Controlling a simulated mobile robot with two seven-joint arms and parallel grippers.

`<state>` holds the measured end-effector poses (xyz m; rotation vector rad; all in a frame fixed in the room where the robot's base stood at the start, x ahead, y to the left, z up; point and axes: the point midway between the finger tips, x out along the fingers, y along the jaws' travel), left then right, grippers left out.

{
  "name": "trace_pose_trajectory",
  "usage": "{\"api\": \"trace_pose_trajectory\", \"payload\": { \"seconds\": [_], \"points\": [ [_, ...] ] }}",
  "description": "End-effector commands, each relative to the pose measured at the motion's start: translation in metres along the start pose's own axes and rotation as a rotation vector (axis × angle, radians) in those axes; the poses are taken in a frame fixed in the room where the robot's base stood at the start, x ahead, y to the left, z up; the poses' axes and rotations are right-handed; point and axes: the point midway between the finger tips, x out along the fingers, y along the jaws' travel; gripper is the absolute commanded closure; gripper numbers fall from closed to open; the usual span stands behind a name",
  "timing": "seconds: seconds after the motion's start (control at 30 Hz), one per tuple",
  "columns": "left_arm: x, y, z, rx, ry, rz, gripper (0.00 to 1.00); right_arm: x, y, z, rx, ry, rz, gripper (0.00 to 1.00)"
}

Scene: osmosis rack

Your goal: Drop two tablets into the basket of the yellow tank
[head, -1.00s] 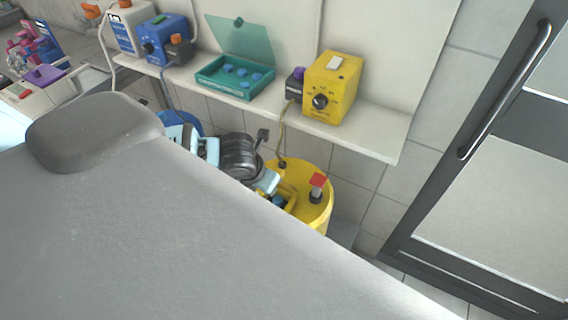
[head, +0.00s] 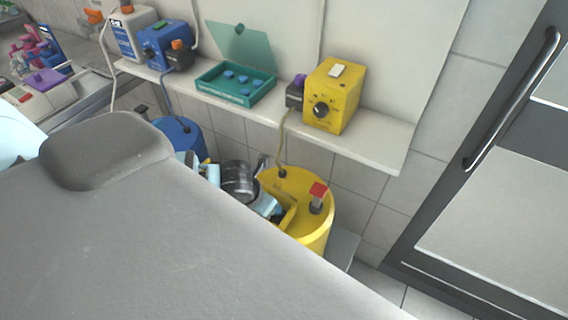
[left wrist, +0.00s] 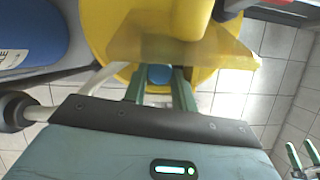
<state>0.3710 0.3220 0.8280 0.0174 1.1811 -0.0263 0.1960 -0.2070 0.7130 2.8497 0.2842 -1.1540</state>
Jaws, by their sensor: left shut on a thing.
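The yellow tank (head: 318,240) stands on the floor below the shelf, with a red-topped fitting on its lid. My left gripper (left wrist: 160,85) is at the tank's left side in the head view, its fingertips hidden there. In the left wrist view it is shut on a blue tablet (left wrist: 160,73), in front of the yellow tank (left wrist: 100,25) and a translucent yellow part that may be its basket. I cannot tell whether the tablet is over the basket opening. A teal box (head: 212,86) with its lid up holds several blue tablets (head: 243,79). My right gripper (left wrist: 303,150) appears open and empty.
A yellow control box (head: 333,95) and a blue one (head: 163,45) stand on the white shelf (head: 365,150). A blue tank (head: 183,135) stands left of the yellow one. A cable runs down into the yellow tank. A door is at the right.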

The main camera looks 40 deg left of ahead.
Motion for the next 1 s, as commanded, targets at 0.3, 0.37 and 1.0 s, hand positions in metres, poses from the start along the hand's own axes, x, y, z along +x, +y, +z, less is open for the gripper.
{"api": "trace_pose_trajectory", "payload": {
  "seconds": [0.3, 0.37, 1.0],
  "points": [
    [0.005, 0.000, -0.001, 0.000, -0.005, 0.001, 0.98, -0.001, -0.003, -0.003, 0.006, 0.006, -0.004, 0.33],
    [0.005, 0.000, -0.001, 0.000, -0.005, 0.001, 0.98, -0.001, -0.003, -0.003, 0.008, 0.006, -0.004, 0.33],
    [-0.005, 0.001, 0.000, 0.002, -0.007, 0.001, 0.48, 0.000, -0.004, 0.000, 0.009, 0.000, -0.004, 0.33]
  ]
}}
